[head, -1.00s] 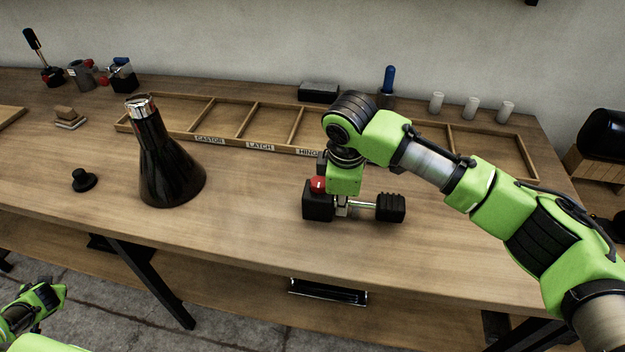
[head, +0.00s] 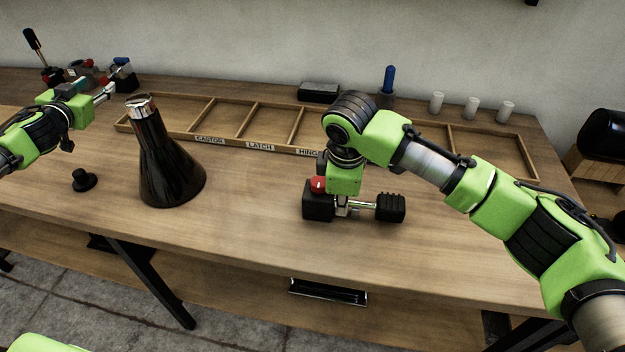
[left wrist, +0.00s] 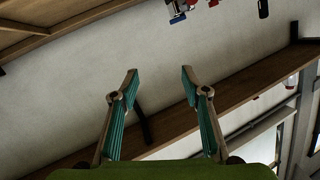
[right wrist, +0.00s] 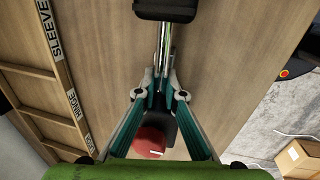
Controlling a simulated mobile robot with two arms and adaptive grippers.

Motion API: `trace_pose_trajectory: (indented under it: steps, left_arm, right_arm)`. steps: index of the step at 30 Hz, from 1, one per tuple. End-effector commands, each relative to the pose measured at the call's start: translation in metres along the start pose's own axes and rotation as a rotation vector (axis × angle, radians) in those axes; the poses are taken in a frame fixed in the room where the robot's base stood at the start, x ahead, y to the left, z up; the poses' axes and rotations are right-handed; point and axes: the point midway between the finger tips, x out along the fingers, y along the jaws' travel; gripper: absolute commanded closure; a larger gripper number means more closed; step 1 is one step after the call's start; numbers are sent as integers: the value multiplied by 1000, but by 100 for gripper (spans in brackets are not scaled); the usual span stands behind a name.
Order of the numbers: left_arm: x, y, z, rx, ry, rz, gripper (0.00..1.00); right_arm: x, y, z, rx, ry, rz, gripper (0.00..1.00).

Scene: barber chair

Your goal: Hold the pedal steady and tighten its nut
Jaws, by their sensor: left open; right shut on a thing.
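The pedal (head: 391,208) has a black ribbed pad on a chrome shaft beside a black block (head: 317,208) with a red top, on the bench. My right gripper (head: 343,208) points down and is shut on the chrome shaft between pad and block. In the right wrist view, the fingertips (right wrist: 162,82) close around the shaft (right wrist: 163,45), with the pad (right wrist: 165,9) beyond. My left gripper (head: 107,92) is open and empty above the bench's back left, far from the pedal; its spread fingers show in the left wrist view (left wrist: 159,84). I cannot make out the nut.
A dark cone-shaped bottle (head: 165,170) stands between my left gripper and the pedal. A black knob (head: 84,180) lies left of it. A divided wooden tray (head: 226,119) lies behind. Small tools, including a black-handled one (head: 34,42), stand at back left. The front middle is clear.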

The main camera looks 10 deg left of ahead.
Motion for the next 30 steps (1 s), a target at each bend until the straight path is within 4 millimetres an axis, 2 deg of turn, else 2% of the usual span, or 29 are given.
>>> trace_pose_trajectory:
  steps: [1,5,9,12,13,15,17,21,27,30]
  left_arm:
    - [0,29,-41,16,70,61,58]
    - [-15,100,-133,87,240,211,58]
    - [-56,171,-227,181,436,358,58]
    - [-95,220,-275,252,556,464,58]
    - [-107,235,-282,271,579,500,58]
    - [-127,267,-277,298,590,592,58]
    - [-137,288,-262,302,569,661,58]
    - [-164,329,-221,298,499,821,58]
    - [-210,374,-154,269,363,1036,58]
    - [-236,390,-120,244,282,1133,58]
  right_arm:
    - [-1,1,0,0,1,2,100]
    - [-1,1,0,0,1,2,100]
    - [-1,1,0,0,1,2,100]
    - [-1,1,0,0,1,2,100]
    - [-1,1,0,0,1,2,100]
    - [-1,1,0,0,1,2,100]
    - [-1,1,0,0,1,2,100]
    - [-1,1,0,0,1,2,100]
    - [-1,1,0,0,1,2,100]
    - [-1,1,0,0,1,2,100]
